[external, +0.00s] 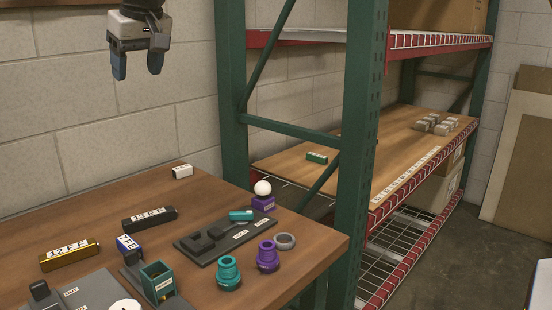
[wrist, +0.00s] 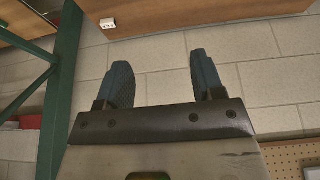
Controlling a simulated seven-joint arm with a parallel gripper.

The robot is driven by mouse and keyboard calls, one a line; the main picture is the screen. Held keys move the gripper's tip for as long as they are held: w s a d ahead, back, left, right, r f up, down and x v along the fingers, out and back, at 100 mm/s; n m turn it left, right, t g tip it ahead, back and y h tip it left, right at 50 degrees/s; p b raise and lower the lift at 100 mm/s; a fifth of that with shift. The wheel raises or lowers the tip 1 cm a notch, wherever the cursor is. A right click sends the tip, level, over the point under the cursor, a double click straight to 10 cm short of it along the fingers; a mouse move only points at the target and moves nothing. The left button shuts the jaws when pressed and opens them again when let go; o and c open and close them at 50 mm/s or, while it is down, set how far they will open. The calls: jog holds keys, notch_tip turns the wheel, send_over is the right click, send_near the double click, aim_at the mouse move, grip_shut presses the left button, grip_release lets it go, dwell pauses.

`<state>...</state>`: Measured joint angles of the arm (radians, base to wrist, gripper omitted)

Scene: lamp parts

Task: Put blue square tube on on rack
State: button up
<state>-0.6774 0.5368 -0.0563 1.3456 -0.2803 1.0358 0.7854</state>
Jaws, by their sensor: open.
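The blue square tube (external: 129,243) with a white label on top is on the wooden table in the external view, beside dark grey parts. My gripper (external: 137,70) is open and empty, high above the back of the table and well away from the tube. In the wrist view, its two blue fingers (wrist: 160,75) stand apart with only wall between them. The rack (external: 362,130) has green posts and wooden shelves to the right of the table. A small green labelled piece (external: 316,157) lies on its middle shelf. The blue tube does not show in the wrist view.
Near the blue tube are a gold tube (external: 70,255), a black tube (external: 149,218), a dark tray (external: 225,240), and teal and purple fittings (external: 268,257). A white piece (external: 182,172) lies near the back edge. Grey blocks (external: 437,124) sit farther along the shelf; its middle is clear.

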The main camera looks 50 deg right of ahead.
jog(key=a+f, duration=0.3)
jog(key=a, duration=0.3)
send_near(128, 243)
jog(key=shift+x, duration=0.9)
jog(key=shift+x, duration=1.25)
jog(key=shift+f, duration=0.15)
jog(key=shift+x, duration=2.45)
